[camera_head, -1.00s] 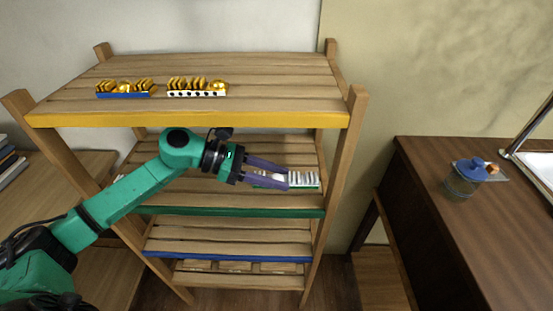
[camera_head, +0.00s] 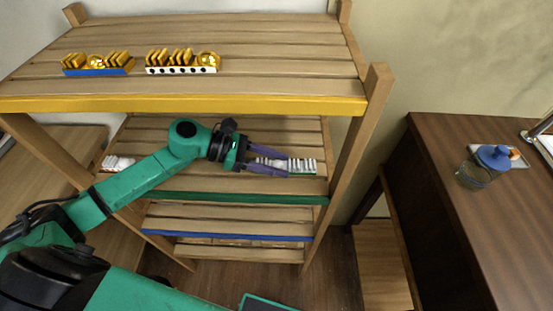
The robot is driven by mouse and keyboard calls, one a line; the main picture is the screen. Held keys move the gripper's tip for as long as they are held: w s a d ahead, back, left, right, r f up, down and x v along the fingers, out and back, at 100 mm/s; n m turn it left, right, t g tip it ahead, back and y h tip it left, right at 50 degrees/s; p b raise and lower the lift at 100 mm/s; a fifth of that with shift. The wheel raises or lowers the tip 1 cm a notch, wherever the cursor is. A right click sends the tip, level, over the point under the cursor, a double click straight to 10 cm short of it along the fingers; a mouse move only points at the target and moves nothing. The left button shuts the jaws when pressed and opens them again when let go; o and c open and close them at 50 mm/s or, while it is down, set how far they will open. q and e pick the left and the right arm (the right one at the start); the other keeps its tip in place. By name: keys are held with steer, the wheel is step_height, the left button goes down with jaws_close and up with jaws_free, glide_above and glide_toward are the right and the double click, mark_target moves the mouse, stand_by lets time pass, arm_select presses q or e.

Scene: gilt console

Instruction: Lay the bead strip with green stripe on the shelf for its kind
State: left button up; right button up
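A strip of white beads with a green stripe (camera_head: 303,167) lies at or just above the green-edged middle shelf (camera_head: 220,198), near its right end. My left gripper (camera_head: 287,167) reaches in from the left, its two purple fingers along either side of the strip. White beads show between the fingers, and the strip's right end sticks out past the tips. I cannot tell whether the fingers press on it or whether it fully rests on the boards. My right gripper is not in view.
The yellow-edged top shelf (camera_head: 190,104) holds a gold strip with a blue base (camera_head: 98,70) and a gold strip with a dotted white base (camera_head: 181,70). A white piece (camera_head: 117,162) lies at the middle shelf's left. A blue-lidded jar (camera_head: 478,168) stands on the right-hand desk (camera_head: 445,170).

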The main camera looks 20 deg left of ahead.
arm_select(q)
steer(key=shift+o, duration=1.2)
steer(key=shift+s+d+r, duration=0.1)
steer(key=shift+s+r, duration=0.05)
steer(key=shift+s, duration=0.3)
steer(key=shift+w+a, duration=0.2)
steer(key=shift+a+b, duration=0.3)
steer(key=shift+a, duration=0.05)
steer(key=b+v, duration=0.1)
steer(key=v, duration=0.9)
steer(key=shift+s+d+r, duration=0.1)
steer(key=shift+s, duration=0.05)
steer(key=shift+s+a+r, duration=0.2)
steer(key=shift+a+r, duration=0.05)
steer(key=shift+a, duration=0.3)
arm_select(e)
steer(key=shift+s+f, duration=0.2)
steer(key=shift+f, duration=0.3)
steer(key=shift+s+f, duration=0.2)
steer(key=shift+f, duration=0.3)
